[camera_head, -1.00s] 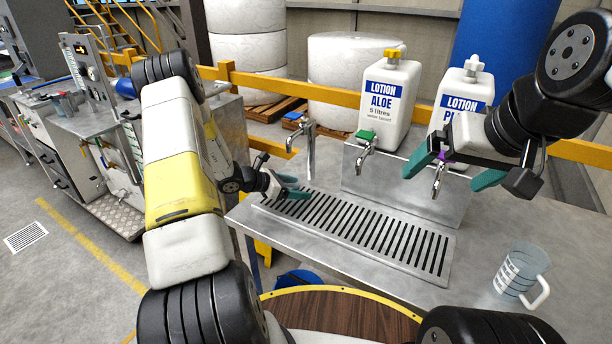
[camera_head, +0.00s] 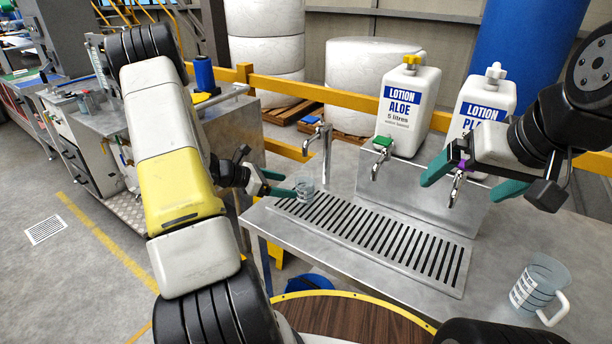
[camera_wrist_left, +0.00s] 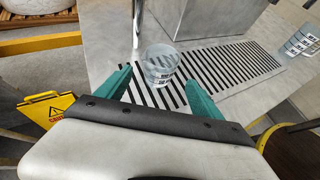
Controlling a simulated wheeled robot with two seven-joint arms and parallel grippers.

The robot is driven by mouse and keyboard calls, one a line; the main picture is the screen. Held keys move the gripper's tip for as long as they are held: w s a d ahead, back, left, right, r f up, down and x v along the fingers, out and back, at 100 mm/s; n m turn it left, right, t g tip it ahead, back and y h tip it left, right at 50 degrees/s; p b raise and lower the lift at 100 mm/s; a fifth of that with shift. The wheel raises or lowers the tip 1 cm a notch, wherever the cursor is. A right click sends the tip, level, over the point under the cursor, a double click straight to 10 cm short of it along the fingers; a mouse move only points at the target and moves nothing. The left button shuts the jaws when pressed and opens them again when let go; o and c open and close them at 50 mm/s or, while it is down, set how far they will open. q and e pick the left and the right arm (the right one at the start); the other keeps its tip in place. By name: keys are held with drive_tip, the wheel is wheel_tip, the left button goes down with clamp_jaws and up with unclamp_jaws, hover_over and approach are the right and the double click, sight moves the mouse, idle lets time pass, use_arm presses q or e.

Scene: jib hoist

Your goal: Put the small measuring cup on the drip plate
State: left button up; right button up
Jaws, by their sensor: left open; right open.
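The small measuring cup (camera_head: 304,186) is clear with dark markings and stands upright at the left end of the slotted drip plate (camera_head: 400,243). My left gripper (camera_head: 283,184) is open, with its teal fingertips just left of the cup. In the left wrist view the cup (camera_wrist_left: 160,63) sits just beyond and between the spread fingertips, with a gap on each side. The drip plate's slots (camera_wrist_left: 235,64) run to its right. My right gripper (camera_head: 462,187) is open and empty in front of the lotion taps.
A larger measuring jug (camera_head: 538,288) with a white handle stands at the bench's right front. A tall metal tap (camera_head: 326,150) rises just behind the small cup. Two lotion containers (camera_head: 407,108) with taps stand behind the plate. The plate's middle and right are clear.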

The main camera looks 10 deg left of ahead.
use_arm(q)
drive_tip(key=s+d+r+m+g+y, duration=0.1)
drive_tip(key=s+d+r+m+g, duration=0.1)
drive_tip(key=s+d+r+m, duration=0.5)
drive_tip(key=s+d+r+m+g, duration=0.25)
drive_tip(key=d+r+m, duration=0.2)
drive_tip(key=r, duration=0.55)
drive_tip(key=s+r+m+t+y, duration=0.1)
drive_tip(key=s+r+m+y, duration=0.2)
drive_tip(key=s+r+m, duration=0.2)
drive_tip(key=s+r+m+t+y, duration=0.2)
drive_tip(key=s+r+m, duration=0.3)
drive_tip(key=s+m, duration=0.4)
drive_tip(key=s+y, duration=0.1)
drive_tip(key=s, duration=0.3)
drive_tip(key=shift+r+m, duration=0.15)
drive_tip(key=shift+m, duration=0.2)
